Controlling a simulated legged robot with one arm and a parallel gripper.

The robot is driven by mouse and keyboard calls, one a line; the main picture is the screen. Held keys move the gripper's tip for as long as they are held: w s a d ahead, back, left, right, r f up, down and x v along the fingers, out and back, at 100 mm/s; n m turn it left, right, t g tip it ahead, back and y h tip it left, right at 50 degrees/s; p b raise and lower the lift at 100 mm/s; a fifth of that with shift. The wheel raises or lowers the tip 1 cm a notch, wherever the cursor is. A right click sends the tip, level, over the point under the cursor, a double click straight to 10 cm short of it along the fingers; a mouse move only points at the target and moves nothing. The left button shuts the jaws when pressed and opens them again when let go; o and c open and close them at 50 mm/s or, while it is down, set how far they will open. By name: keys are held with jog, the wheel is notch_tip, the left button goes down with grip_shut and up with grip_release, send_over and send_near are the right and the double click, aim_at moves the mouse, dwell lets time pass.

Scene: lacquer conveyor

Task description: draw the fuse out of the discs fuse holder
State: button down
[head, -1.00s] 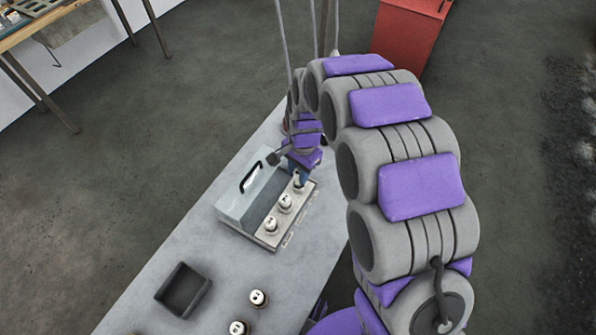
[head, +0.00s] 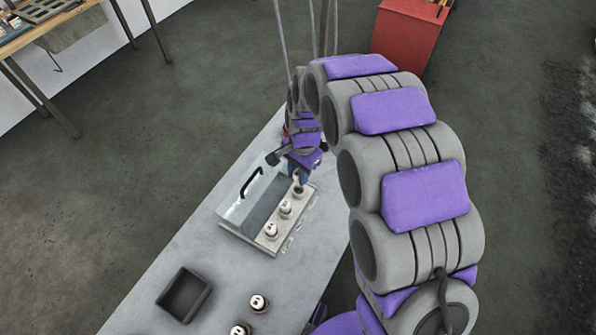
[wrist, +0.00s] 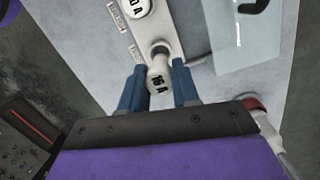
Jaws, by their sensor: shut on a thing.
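My gripper (wrist: 160,88) has blue fingers shut on a white fuse marked 16 A (wrist: 158,80). In the head view my gripper (head: 301,173) is over the far end of the fuse panel (head: 262,243). The discs fuse holder (wrist: 160,47) is the round socket just beyond the fuse in the wrist view. Its dark opening shows, and the fuse's end appears clear of it, though the gap is hard to judge. The holder also shows below the fingers in the head view (head: 298,191). Two other white fuses (head: 285,208) (head: 270,231) sit in the panel's row.
A clear cover with a black handle (head: 251,182) stands left of the fuse row. A dark open tray (head: 184,292) and two loose white fuses (head: 259,303) (head: 240,329) are on the grey table (head: 150,300) nearer me. The table between tray and panel is clear.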

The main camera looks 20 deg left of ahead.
jog(key=shift+r, duration=0.1)
jog(key=shift+r+p, duration=0.65)
jog(key=shift+r, duration=0.75)
